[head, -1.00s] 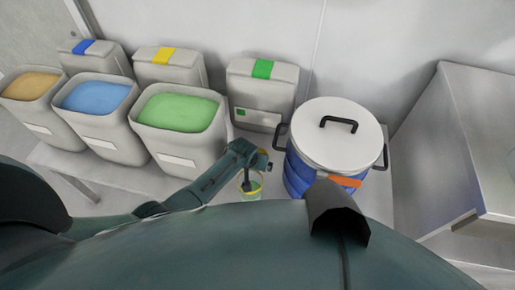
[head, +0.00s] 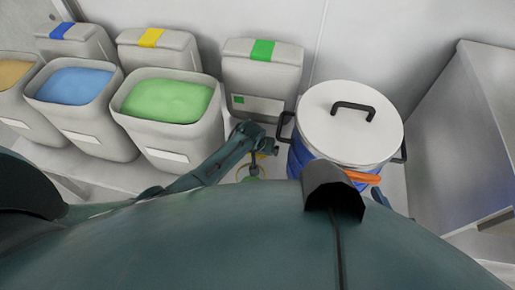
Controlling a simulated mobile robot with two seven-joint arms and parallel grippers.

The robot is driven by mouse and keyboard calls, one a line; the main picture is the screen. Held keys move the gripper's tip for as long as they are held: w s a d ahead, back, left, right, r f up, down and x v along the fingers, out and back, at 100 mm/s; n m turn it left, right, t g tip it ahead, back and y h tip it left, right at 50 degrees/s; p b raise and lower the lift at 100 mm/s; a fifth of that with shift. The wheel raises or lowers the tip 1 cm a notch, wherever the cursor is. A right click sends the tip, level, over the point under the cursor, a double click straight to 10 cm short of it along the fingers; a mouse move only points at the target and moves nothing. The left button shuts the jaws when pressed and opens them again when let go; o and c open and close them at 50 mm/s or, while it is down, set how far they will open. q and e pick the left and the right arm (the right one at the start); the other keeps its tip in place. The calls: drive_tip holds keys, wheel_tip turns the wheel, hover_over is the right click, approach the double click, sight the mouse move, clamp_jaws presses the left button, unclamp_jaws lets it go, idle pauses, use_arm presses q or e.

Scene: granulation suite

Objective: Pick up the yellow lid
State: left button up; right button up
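The yellow lid appears to be the light grey piece with a yellow strip (head: 158,50) on its top edge. It stands upright behind the open bins, between a blue-striped one (head: 75,42) and a green-striped one (head: 262,75). The arm from the left ends in my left gripper (head: 256,153), low beside the drum and well apart from the yellow lid. Its fingers are too small to read. A small yellow-rimmed cup (head: 251,178) is beneath it, partly hidden. Of my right arm only a small dark teal part shows below the drum; its fingers cannot be made out.
Open bins hold tan (head: 12,73), blue (head: 76,86) and green (head: 166,100) powder, in front of the striped pieces. A blue drum with a white lid (head: 350,125) stands right of centre, an orange piece (head: 362,177) at its front. A steel cabinet (head: 455,130) is at right.

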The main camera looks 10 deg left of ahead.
use_arm(q)
drive_tip(key=shift+r, duration=0.1)
drive_tip(key=shift+c, duration=0.3)
drive_tip(key=c, duration=1)
